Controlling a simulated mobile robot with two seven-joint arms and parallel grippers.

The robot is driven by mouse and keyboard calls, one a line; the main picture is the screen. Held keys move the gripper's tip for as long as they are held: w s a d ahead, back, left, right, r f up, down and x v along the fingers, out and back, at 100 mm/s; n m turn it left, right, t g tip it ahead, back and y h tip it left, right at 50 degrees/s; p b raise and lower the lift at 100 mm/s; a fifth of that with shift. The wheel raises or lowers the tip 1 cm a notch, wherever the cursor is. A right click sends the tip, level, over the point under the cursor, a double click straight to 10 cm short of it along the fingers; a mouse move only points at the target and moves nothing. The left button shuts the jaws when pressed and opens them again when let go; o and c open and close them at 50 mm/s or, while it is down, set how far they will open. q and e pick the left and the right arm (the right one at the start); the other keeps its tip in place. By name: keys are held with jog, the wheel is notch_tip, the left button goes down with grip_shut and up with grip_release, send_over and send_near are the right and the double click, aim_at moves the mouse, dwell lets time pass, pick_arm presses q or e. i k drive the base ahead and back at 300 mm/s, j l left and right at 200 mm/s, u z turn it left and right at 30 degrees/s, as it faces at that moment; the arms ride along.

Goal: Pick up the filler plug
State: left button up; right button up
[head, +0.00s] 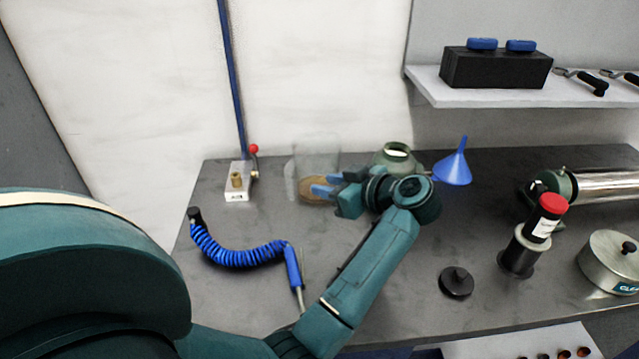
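A small black disc with a knob on top (457,282) lies flat on the bench at the right of the middle; it looks like the filler plug, though no label shows. A green vessel with an open neck (397,157) stands at the back. My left gripper (324,186) is between the plug and the back left of the bench, well away from the plug. Its blue fingertips point left, apart and with nothing seen between them, in front of a clear beaker (318,153). The beaker's lower part is partly hidden. My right gripper is not in view.
A blue funnel (454,167) stands behind my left wrist. A red-capped bottle (545,218) and a steel pot (612,262) stand right of the disc. A coiled blue hose (238,256) lies at left. The grey bench (400,300) is clear around the disc.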

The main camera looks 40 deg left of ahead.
aim_at(457, 281)
jog(key=k+l, duration=0.75)
jog(key=k, duration=0.1)
